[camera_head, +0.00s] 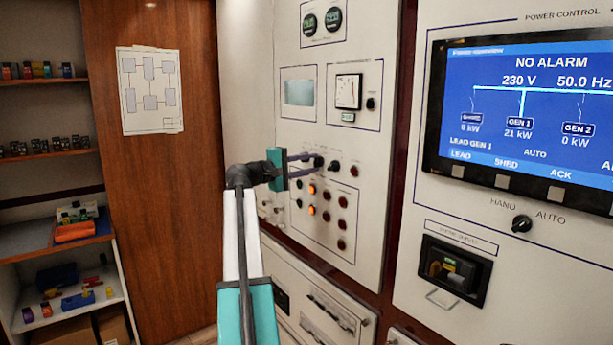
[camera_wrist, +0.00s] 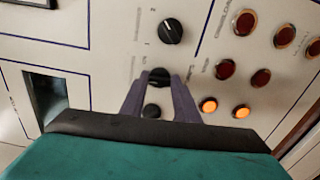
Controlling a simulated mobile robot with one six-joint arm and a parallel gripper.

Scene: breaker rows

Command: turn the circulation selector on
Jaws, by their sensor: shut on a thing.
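My gripper (camera_head: 312,163) reaches to the switch panel in the middle of the head view. In the wrist view my gripper (camera_wrist: 160,84) has its two grey fingers on either side of a black rotary knob (camera_wrist: 158,75) and is shut on it. That knob shows in the head view (camera_head: 319,161) at the fingertips. A second black knob (camera_wrist: 170,31) with a white pointer line is beyond it in the wrist view. A third dark knob (camera_wrist: 151,111) lies between the fingers, nearer the palm. The labels are too small or blurred to tell which knob is the circulation selector.
Round lamps sit beside the knobs; two glow orange (camera_wrist: 208,104) and several are dark red (camera_wrist: 261,77). A screen panel (camera_head: 530,110) reading NO ALARM is at right, with a HAND/AUTO knob (camera_head: 522,223) below. Shelves (camera_head: 62,245) stand at far left.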

